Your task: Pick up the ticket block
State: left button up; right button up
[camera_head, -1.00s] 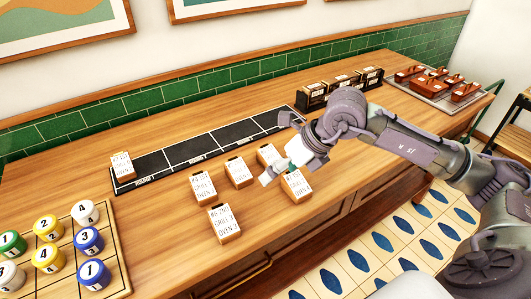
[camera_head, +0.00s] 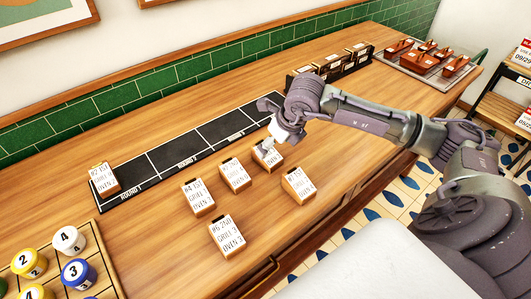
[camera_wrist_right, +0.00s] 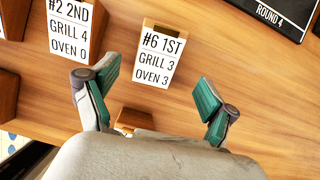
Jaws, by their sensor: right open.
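Several wooden ticket blocks with white printed cards stand on the counter in the head view: a front one (camera_head: 227,236), a left one (camera_head: 198,197), a middle one (camera_head: 235,176), a right one (camera_head: 299,185), and a back one (camera_head: 267,160) partly hidden by my right gripper (camera_head: 268,147). My right gripper is open. In the right wrist view its spread fingers (camera_wrist_right: 155,102) straddle a small part of a wooden block (camera_wrist_right: 134,118), mostly hidden by my gripper body. Cards reading "#6 1ST" (camera_wrist_right: 160,58) and "#2 2ND" (camera_wrist_right: 74,28) show beyond. My left gripper is not in view.
A black mat (camera_head: 180,160) with round sections runs behind the blocks; one ticket block (camera_head: 104,179) stands at its left end. Numbered canisters (camera_head: 78,272) stand on a wooden board at front left. Dark holders (camera_head: 332,64) and a tray (camera_head: 420,68) are at the back right.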

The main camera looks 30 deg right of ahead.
aim_at(269, 154)
jog(key=shift+p+x, duration=0.7)
jog(key=shift+x, duration=0.35)
jog(key=x, duration=0.3)
jog(key=shift+a+f+p, duration=0.2)
jog(key=shift+p, duration=0.15)
jog(key=shift+f, duration=0.1)
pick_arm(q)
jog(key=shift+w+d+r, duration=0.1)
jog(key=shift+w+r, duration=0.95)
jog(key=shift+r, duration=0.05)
pick_arm(e)
jog(key=c, duration=1.3)
